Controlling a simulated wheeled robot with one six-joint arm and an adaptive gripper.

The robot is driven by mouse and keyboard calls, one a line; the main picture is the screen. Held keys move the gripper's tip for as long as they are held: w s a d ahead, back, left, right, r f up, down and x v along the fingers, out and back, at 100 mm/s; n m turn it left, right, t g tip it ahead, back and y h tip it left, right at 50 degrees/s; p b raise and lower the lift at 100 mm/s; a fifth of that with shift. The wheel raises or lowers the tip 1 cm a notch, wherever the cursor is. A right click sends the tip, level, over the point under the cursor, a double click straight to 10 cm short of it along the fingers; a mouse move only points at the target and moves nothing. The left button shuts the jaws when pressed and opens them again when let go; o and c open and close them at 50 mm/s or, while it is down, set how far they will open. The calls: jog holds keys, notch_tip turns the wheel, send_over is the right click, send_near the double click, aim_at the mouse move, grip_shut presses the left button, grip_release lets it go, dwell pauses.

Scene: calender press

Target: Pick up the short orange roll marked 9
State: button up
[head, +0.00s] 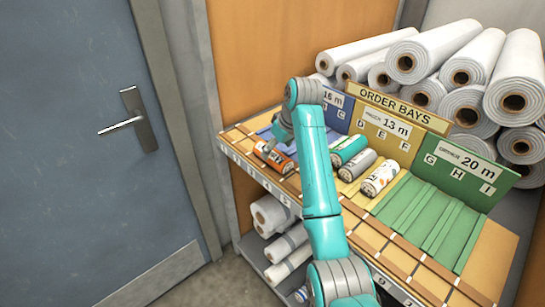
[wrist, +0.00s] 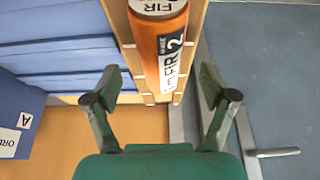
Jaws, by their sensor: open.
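An orange roll (head: 274,157) lies at the left front end of the sorting table in the head view. It also shows in the wrist view (wrist: 160,48), where its label reads FIR and a digit that looks like 2; I can read no 9. In the head view my gripper (head: 277,139) is just above and behind this roll, partly hidden by my arm. A white roll with orange marks (head: 380,178) lies farther right; its number is unreadable.
A teal roll (head: 350,149) and a grey roll (head: 357,165) lie in the yellow bays. The green bays (head: 425,215) are empty. Large white rolls (head: 430,55) are stacked behind the ORDER BAYS sign (head: 390,105). A blue door (head: 90,130) stands at left.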

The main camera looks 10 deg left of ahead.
aim_at(274, 151)
jog(key=shift+x, duration=1.85)
jog(key=shift+a, duration=0.1)
jog(key=c, duration=1.3)
jog(key=shift+r, duration=0.15)
